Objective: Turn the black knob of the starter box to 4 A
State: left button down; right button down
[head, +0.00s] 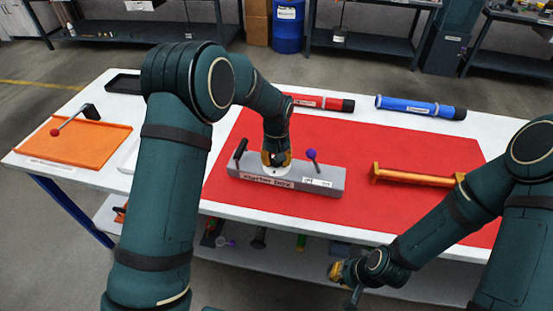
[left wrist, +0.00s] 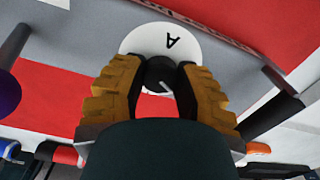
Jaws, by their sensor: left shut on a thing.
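The grey starter box (head: 328,187) stands on the red mat, with its label on the front face. My left gripper (head: 275,160) points down on the left part of its top. In the left wrist view, its yellow fingers (left wrist: 160,85) are shut on the black knob (left wrist: 160,70). The knob sits on a white dial (left wrist: 140,40) with an upside-down "A"; other dial marks are hidden by the fingers. A pale pointer line shows on the knob, slanting in the picture; the number it faces cannot be read. My right gripper (head: 342,272) hangs in front of the table, away from the box.
On the box, a black lever (head: 240,149) stands left of the gripper and a purple ball-topped lever (head: 312,154) right. Red (head: 318,102) and blue (head: 410,106) tubes lie behind. An orange bar (head: 415,177) is right; an orange tray (head: 75,145) is far left.

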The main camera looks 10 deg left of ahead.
dwell(0.3)
pick_arm(q)
jog(key=c, duration=0.6)
grip_release()
jog(key=shift+r, duration=0.1)
notch_tip(320, 180, up, 12)
jog(key=shift+s+f, duration=0.15)
jog(key=shift+f, duration=0.05)
